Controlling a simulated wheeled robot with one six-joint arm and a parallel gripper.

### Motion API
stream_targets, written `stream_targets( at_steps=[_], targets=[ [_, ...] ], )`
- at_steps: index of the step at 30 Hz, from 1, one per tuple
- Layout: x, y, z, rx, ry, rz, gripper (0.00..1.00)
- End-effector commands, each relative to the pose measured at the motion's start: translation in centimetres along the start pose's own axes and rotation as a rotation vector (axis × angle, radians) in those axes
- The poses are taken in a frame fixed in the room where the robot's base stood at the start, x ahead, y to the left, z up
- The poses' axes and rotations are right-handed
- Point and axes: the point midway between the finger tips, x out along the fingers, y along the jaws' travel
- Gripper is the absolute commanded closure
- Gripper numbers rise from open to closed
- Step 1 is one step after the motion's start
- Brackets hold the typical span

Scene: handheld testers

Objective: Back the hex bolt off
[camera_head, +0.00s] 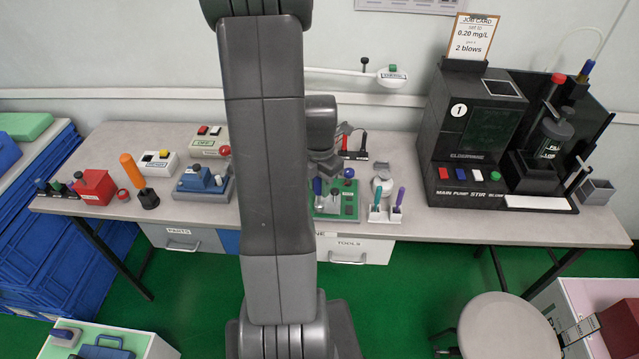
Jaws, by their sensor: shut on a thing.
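A green board (350,207) with small metal fittings lies on the bench in front of the arm. The hex bolt cannot be told apart among the small fittings at this size. My gripper (324,172) is over the back part of the board, pointing down. It is shut on what looks like a blue-handled tool (317,187), upright over the board. My arm hides the board's left side, and whether the tool's tip touches a fitting cannot be seen. A rack (384,217) just right of the board holds a teal-handled tool (376,194) and a purple-handled tool (400,196).
A large black tester (465,130) stands to the right, with a job card (472,37) on top. Left of my arm are a blue device (200,181), a grey box (157,163) and an orange-handled tool (131,168). A stool (508,325) stands in front.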

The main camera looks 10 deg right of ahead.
Motion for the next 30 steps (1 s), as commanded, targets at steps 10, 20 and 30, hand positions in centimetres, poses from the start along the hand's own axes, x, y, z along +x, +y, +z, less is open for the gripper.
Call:
stream_targets(
  at_steps=[10,20,30],
  targets=[
    [-1.6,0.0,0.0,0.002,0.000,0.000,0.97],
    [-3.5,0.0,0.0,0.002,0.000,0.000,0.97],
    [-3.5,0.0,0.0,0.004,0.000,0.000,0.97]
  ],
)
